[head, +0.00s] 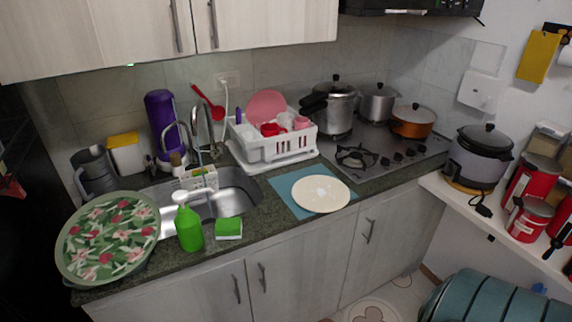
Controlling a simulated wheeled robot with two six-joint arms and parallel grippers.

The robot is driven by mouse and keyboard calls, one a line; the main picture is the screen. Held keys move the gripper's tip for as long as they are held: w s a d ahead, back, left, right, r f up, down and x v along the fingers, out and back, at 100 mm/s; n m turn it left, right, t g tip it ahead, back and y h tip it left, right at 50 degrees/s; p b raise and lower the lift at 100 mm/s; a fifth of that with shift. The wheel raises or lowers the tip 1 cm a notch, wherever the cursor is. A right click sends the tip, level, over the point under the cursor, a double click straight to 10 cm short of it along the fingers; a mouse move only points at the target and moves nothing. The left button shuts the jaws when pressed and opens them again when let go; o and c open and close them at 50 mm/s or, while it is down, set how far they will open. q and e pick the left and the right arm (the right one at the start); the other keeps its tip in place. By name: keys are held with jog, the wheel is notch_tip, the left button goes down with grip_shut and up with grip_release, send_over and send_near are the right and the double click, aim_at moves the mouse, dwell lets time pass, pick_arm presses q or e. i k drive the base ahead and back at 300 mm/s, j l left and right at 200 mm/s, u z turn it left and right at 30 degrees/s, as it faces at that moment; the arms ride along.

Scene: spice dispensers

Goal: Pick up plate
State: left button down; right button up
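A white round plate (321,196) lies flat on a blue mat (289,188) on the counter, to the right of the sink and in front of the stove. A pale patch shows near its middle. A pink plate (266,103) stands upright at the back of the white dish rack (276,151). A large round floral tray (75,247) with a green rim lies at the counter's left end. Neither of my grippers shows in the head view.
The sink (236,194) lies left of the mat, with a green soap bottle (189,232) and a sponge (229,229) at its front. The stove (385,152) bears several pots. A rice cooker (474,164) and red cans stand on a right shelf. A teal ribbed object (495,298) is at lower right.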

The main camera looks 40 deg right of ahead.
aim_at(323, 194)
jog(key=i+j+z, duration=0.1)
jog(key=z, duration=1.2)
jog(key=i+j, duration=0.05)
jog(key=j, duration=0.05)
